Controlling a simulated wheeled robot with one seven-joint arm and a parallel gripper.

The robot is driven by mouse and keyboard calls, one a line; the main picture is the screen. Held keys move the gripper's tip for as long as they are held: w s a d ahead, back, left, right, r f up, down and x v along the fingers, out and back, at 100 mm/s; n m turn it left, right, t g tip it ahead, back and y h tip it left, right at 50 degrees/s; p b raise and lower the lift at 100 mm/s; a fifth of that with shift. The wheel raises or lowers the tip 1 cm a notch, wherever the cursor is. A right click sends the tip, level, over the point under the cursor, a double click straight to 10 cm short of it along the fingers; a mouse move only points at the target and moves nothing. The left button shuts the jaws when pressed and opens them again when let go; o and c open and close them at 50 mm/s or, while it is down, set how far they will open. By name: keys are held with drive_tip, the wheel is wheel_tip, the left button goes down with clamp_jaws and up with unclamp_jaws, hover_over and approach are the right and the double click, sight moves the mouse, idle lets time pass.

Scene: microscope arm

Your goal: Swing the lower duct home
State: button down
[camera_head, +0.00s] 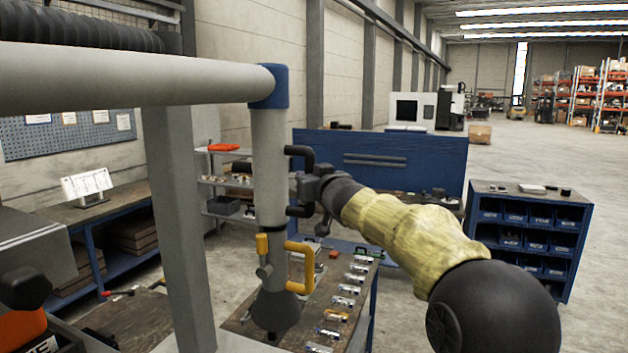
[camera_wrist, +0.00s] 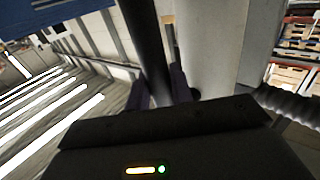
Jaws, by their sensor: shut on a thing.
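The lower duct (camera_head: 270,170) is a pale tube hanging nearly upright from a blue joint (camera_head: 270,86) at the end of the upper duct (camera_head: 130,78). A black handle (camera_head: 302,151) stands out from its right side. My gripper (camera_head: 312,186) comes from the right and is shut on the black handle; its fingers partly hide the bar. In the wrist view the dark bar (camera_wrist: 145,45) runs between my fingers, beside the pale tube (camera_wrist: 208,45). Lower down the duct carries a yellow handle (camera_head: 303,268) and a grey hood (camera_head: 275,312).
A workbench (camera_head: 345,322) with several small parts lies below and right of the hood. A grey post (camera_head: 180,210) stands left of the duct. A blue panel (camera_head: 430,160) and a blue bin cabinet (camera_head: 530,237) stand behind and to the right.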

drive_tip(key=shift+w+a, duration=0.4)
drive_tip(key=shift+d+f, duration=0.1)
drive_tip(key=shift+d, duration=0.15)
drive_tip(key=c, duration=1.3)
unclamp_jaws()
drive_tip(key=shift+s, duration=0.25)
drive_tip(key=shift+a, duration=0.4)
drive_tip(key=shift+s+d+b, duration=0.3)
drive_tip(key=shift+s+d, duration=0.25)
drive_tip(key=shift+s, duration=0.05)
drive_tip(key=b+v, duration=0.1)
drive_tip(key=v, duration=1.5)
drive_tip(key=shift+a, duration=0.15)
